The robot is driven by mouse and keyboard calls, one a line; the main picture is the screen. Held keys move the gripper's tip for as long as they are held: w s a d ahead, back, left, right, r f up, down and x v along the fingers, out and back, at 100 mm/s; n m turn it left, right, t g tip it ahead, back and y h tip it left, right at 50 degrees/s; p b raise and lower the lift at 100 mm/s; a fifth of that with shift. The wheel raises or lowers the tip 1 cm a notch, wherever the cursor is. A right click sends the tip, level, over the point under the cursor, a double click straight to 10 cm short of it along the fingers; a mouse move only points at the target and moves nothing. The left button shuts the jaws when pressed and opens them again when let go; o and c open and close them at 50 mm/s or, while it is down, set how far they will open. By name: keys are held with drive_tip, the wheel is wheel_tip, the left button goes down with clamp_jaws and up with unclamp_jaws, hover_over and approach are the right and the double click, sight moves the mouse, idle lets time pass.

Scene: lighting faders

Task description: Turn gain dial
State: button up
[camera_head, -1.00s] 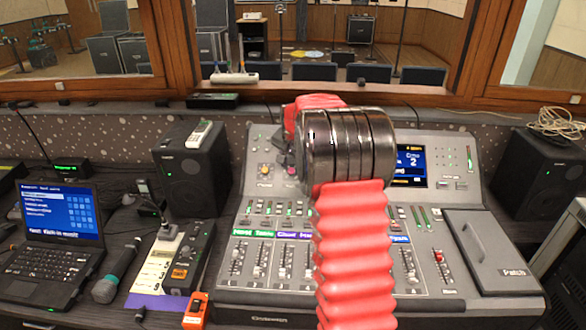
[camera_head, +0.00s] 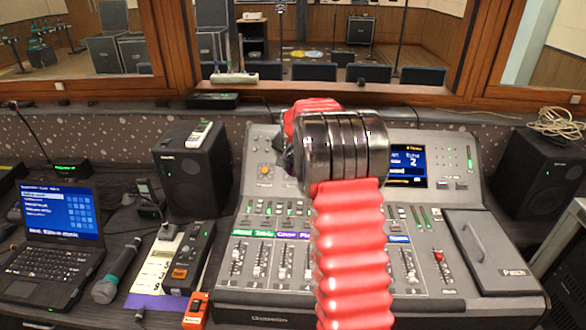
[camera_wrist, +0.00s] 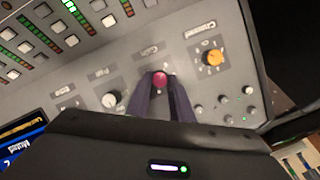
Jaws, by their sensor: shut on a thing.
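The mixing console (camera_head: 270,297) stands in the middle of the head view. In the wrist view its sloped panel (camera_wrist: 60,75) carries a row of round dials. My gripper (camera_wrist: 160,82) has its two dark fingers on either side of a small pink-red dial (camera_wrist: 160,77), shut on it.
Small knobs (camera_wrist: 225,99) and lit buttons (camera_wrist: 72,40) lie close by on the panel. The console screen (camera_head: 408,165) is partly hidden by my arm. A black speaker (camera_head: 190,170), a laptop (camera_head: 62,220) and an orange device (camera_head: 196,312) stand to the left.

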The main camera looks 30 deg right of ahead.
drive_tip(key=shift+s+d, duration=0.1)
drive_tip(key=shift+d, duration=0.1)
clamp_jaws()
drive_tip(key=shift+a, duration=0.1)
drive_tip(key=shift+f, duration=0.1)
drive_tip(key=shift+m, duration=0.4)
drive_tip(key=m, duration=0.3)
drive_tip(key=shift+s+f+t+y, duration=0.1)
drive_tip(key=shift+s+t+y, duration=0.1)
drive_tip(key=shift+t+y, duration=0.15)
drive_tip(key=m, duration=0.2)
drive_tip(key=m+t, duration=0.1)
drive_tip(key=m, duration=0.2)
drive_tip(key=shift+s+f+m+t, duration=0.15)
drive_tip(key=shift+f+m+t, duration=0.05)
drive_tip(key=shift+m+t, duration=0.1)
drive_tip(key=m, duration=0.2)
drive_tip(key=m+t, duration=0.1)
drive_tip(key=m, duration=0.2)
drive_tip(key=shift+s+a+f, duration=0.1)
drive_tip(key=shift+a, duration=0.1)
drive_tip(key=shift+m+t+h, duration=0.35)
drive_tip(key=shift+m+h, duration=0.2)
drive_tip(key=shift+m, duration=0.75)
drive_tip(key=shift+a+f+m+h, duration=0.15)
drive_tip(key=shift+m+h, duration=0.25)
drive_tip(key=shift+m, duration=1.5)
